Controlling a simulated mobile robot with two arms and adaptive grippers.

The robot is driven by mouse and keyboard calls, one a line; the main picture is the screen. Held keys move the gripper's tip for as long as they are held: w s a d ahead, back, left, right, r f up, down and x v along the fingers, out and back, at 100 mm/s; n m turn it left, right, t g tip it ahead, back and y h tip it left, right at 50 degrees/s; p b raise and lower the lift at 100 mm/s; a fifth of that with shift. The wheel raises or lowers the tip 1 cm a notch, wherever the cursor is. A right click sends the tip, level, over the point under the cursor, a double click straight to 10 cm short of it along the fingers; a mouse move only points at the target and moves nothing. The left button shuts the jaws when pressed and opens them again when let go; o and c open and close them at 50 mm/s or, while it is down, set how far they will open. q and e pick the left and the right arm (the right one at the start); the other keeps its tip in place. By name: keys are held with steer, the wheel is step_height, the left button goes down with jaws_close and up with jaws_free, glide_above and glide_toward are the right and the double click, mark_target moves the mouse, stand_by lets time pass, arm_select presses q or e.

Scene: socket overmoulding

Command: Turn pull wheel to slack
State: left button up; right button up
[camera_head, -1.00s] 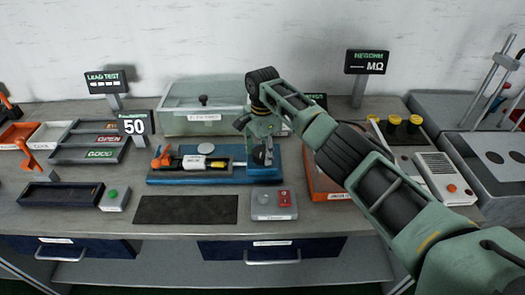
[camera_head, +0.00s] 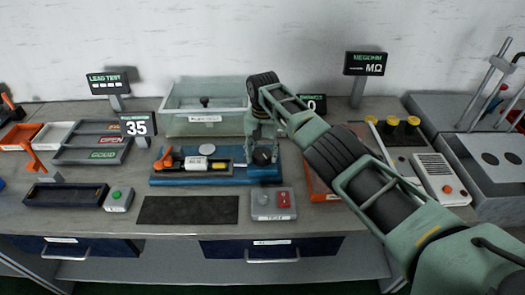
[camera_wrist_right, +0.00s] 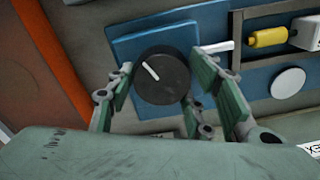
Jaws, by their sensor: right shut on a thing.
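The pull wheel is a round black knob with a white mark (camera_wrist_right: 162,76), on a blue block at the right end of the blue fixture. In the head view the wheel (camera_head: 262,157) shows below my right gripper (camera_head: 262,147). My right gripper (camera_wrist_right: 164,88) is shut on the wheel, with a green finger at each side of it. The white mark slants toward the upper left in the wrist view. A readout (camera_head: 136,125) behind the fixture shows 35. A white and yellow part (camera_head: 197,163) lies in the fixture. My left gripper is not in view.
A grey box with a red switch (camera_head: 273,204) and a dark mat (camera_head: 188,210) lie in front. Sorting trays (camera_head: 92,142) are at left. An orange-edged tray (camera_head: 318,188) is close on the right.

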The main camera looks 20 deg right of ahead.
steer(key=n, duration=0.3)
steer(key=shift+s+d+f+n, duration=0.1)
steer(key=shift+d+f+n, duration=0.05)
steer(key=shift+n, duration=0.25)
steer(key=n, duration=0.4)
steer(key=shift+n, duration=0.3)
steer(key=n, duration=0.3)
steer(key=shift+n+b, duration=0.3)
steer(key=shift+b, duration=0.1)
steer(key=n, duration=0.4)
steer(key=shift+w+n, duration=0.3)
steer(key=n, duration=0.1)
steer(key=n+b, duration=0.1)
steer(key=n, duration=0.1)
steer(key=shift+r+n, duration=0.2)
steer(key=shift+n, duration=0.1)
steer(key=n, duration=0.3)
steer(key=shift+w+n, duration=0.1)
steer(key=shift+n, duration=0.2)
steer(key=n, duration=0.3)
steer(key=shift+a+r+n, duration=0.1)
steer(key=shift+a+n, duration=0.1)
steer(key=shift+n, duration=0.1)
steer(key=shift+w+a+n, duration=0.1)
steer(key=shift+n, duration=1.6)
steer(key=shift+r, duration=0.1)
